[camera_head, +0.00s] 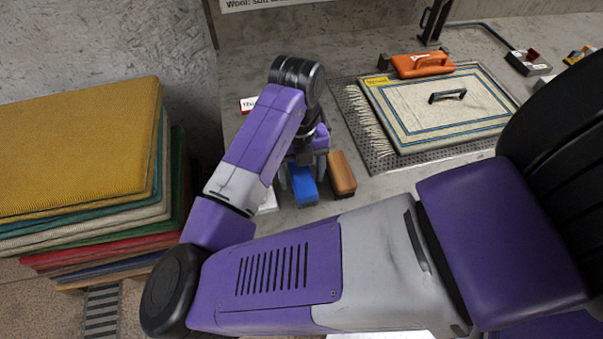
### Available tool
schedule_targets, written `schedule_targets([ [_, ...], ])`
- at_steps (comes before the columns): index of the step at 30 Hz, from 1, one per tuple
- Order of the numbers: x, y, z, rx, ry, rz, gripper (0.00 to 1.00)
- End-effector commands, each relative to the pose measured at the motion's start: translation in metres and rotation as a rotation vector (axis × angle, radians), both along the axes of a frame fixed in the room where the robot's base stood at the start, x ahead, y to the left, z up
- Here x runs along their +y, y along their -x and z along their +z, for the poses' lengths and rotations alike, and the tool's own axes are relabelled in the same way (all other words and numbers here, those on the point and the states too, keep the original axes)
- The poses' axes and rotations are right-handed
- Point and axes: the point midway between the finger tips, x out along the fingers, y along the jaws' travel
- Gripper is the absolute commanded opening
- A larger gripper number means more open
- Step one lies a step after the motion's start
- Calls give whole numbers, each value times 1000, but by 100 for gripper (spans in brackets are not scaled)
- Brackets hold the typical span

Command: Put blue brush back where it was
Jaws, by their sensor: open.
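The blue brush (302,187) is a blue block on the grey counter, left of a brown brush (342,174) and close beside it. My gripper (301,181) is over the blue brush, pointing down, with its dark fingers apart on either side of the brush's far part. I cannot tell whether the fingers touch it. My purple and grey arm hides part of the counter to the left, where a bit of something white shows beside the brush.
Stacked rugs (80,150) stand at left. A small red-and-white labelled item (248,105) is behind my arm.

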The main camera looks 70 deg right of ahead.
Motion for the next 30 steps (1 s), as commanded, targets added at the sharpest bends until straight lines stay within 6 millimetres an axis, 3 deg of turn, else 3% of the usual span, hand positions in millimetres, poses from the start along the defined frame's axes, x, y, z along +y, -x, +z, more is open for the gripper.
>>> schedule_targets([
  [5,-3,-2,22,-2,2,-2,67],
  [15,-9,-8,91,-4,2,-2,67],
  [23,-12,-9,118,-2,2,1,67],
  [26,-23,-5,119,8,43,24,67],
  [30,-72,11,121,55,229,153,67],
])
